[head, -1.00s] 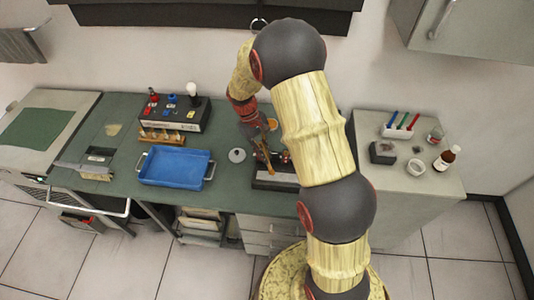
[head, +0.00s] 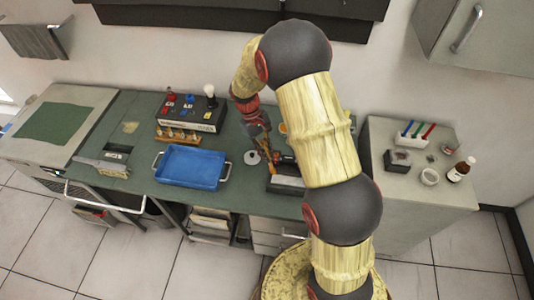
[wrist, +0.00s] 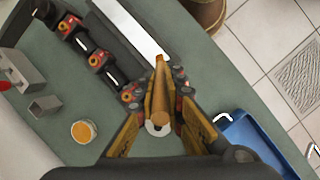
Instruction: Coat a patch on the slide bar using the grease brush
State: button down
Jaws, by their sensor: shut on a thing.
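My gripper (wrist: 160,97) is shut on the grease brush (wrist: 160,78), a brown wooden stick between the orange finger pads. In the head view, my gripper (head: 263,140) is above the bench, and the brush (head: 268,157) slants down. The slide bar (wrist: 132,25) is a bright metal strip on a dark base, ahead of the fingers in the wrist view. The brush's far end appears close to the bar's near end; I cannot tell whether they touch. In the head view, the bar's dark fixture (head: 286,184) is partly hidden by my arm.
A cup with orange contents (wrist: 84,131) stands on the green bench. A white disc (head: 252,157) lies between the blue tray (head: 190,166) and the fixture. A control box (head: 190,113) stands at the back.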

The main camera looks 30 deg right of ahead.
jog(key=shift+r+p, duration=1.1)
jog(key=shift+r, duration=0.95)
jog(key=shift+f, duration=0.1)
jog(key=shift+f+b, duration=0.3)
jog(key=shift+f, duration=0.2)
jog(key=shift+r, duration=0.1)
